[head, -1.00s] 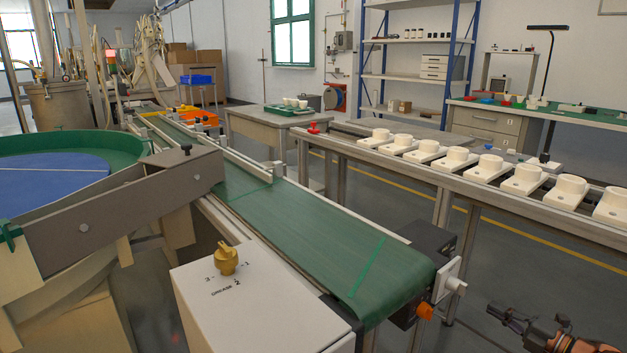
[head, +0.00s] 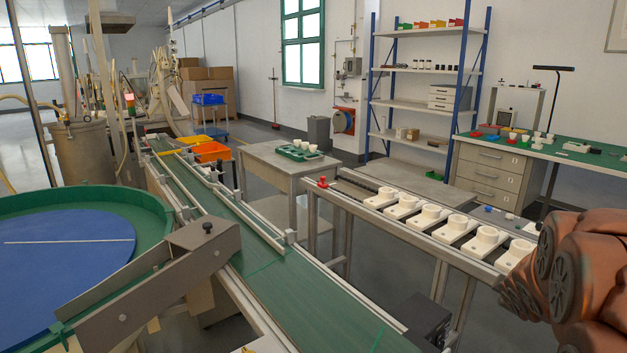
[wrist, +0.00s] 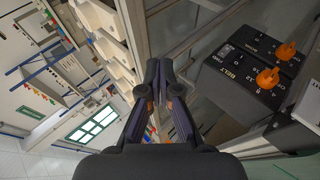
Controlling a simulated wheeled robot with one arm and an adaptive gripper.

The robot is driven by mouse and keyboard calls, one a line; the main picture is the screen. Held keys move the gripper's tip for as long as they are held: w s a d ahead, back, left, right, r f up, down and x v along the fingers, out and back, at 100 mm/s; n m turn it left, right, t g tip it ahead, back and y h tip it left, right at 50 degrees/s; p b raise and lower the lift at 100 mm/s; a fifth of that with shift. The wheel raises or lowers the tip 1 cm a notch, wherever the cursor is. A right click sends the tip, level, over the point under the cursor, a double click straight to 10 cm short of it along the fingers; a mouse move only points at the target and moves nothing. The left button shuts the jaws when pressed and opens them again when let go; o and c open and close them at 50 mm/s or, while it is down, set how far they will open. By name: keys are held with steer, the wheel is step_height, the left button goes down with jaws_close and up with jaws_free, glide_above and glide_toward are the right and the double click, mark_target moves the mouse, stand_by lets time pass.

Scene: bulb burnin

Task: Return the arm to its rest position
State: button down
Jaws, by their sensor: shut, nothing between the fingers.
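My gripper (wrist: 158,78) shows in the wrist view with its two dark fingers together and nothing between them. It hangs in open air beside the row of white sockets (wrist: 97,45) and apart from the black control box (wrist: 248,70) with orange knobs. In the head view only reddish-brown links of my arm fill the lower right. The gripper itself is out of that view.
A green conveyor belt (head: 300,290) runs through the middle. White sockets (head: 430,218) stand on a rail at the right, near my arm. A round feeder table (head: 60,255) is at left. A grey table (head: 270,175) holds a green tray (head: 300,153).

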steer(key=s+a+r+m+g+y+p, duration=0.2)
steer(key=s+a+r+p, duration=0.3)
steer(key=s+a, duration=0.5)
steer(key=s+a+r+m+g+y+p, duration=0.1)
steer(key=s+a+r+m+g+p, duration=0.2)
steer(key=s+a, duration=0.7)
steer(key=s+a+r+m+g+y+p, duration=0.2)
steer(key=s+a+r+p, duration=0.4)
steer(key=s, duration=0.6)
steer(key=a+m+g+p, duration=0.1)
steer(key=a+g+p, duration=0.1)
steer(key=a, duration=0.1)
steer(key=shift+s+a+r+g+y, duration=0.25)
steer(key=shift+a+r+g+y, duration=0.05)
steer(key=shift+a+g, duration=0.1)
